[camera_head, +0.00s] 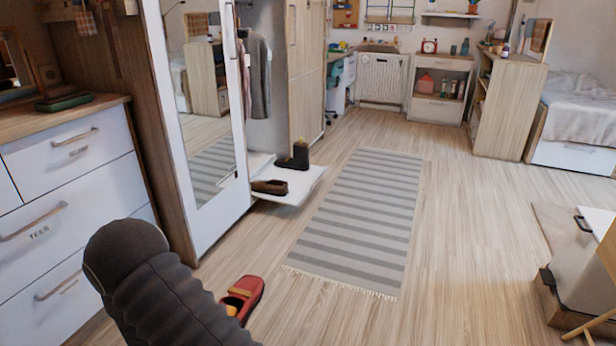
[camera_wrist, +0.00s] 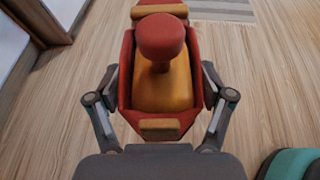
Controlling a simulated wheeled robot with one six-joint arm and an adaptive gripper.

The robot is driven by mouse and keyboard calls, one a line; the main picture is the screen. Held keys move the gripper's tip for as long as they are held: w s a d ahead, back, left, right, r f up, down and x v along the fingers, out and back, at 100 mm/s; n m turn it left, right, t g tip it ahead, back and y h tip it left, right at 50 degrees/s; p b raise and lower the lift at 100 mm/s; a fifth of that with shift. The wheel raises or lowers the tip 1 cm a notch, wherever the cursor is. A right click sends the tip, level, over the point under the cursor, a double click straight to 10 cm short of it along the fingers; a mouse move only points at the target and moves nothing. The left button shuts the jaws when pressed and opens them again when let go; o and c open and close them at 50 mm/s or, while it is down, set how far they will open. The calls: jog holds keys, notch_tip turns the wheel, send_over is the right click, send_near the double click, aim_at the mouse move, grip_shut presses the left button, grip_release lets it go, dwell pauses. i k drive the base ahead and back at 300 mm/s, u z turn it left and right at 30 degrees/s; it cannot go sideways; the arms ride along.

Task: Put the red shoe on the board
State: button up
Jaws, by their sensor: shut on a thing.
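The red shoe (camera_head: 249,291) with an orange-yellow inside shows low in the head view, partly covered by my arm. In the wrist view the red shoe (camera_wrist: 126,82) sits between my fingers, with a round red knob rising from its middle. My gripper (camera_wrist: 160,92) is shut on its two sides. I cannot tell whether the shoe touches the floor. The board (camera_head: 291,193) is a white pull-out shelf at the wardrobe's foot, beyond the shoe. A brown shoe (camera_head: 270,187) and a dark boot (camera_head: 294,157) stand on it.
A striped rug (camera_head: 355,225) lies right of the board. A mirrored wardrobe door (camera_head: 205,110) and a white-fronted dresser (camera_head: 75,165) stand left. A teal and dark object (camera_wrist: 290,163) is at the wrist view's lower right. Floor between shoe and board looks clear.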

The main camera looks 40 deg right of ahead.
aim_at(286, 177)
jog(key=z, duration=0.75)
jog(key=i, duration=0.9)
jog(key=z, duration=0.45)
jog(key=i, duration=1.2)
jog(key=u, duration=0.6)
jog(key=i, duration=0.4)
jog(key=u, duration=0.3)
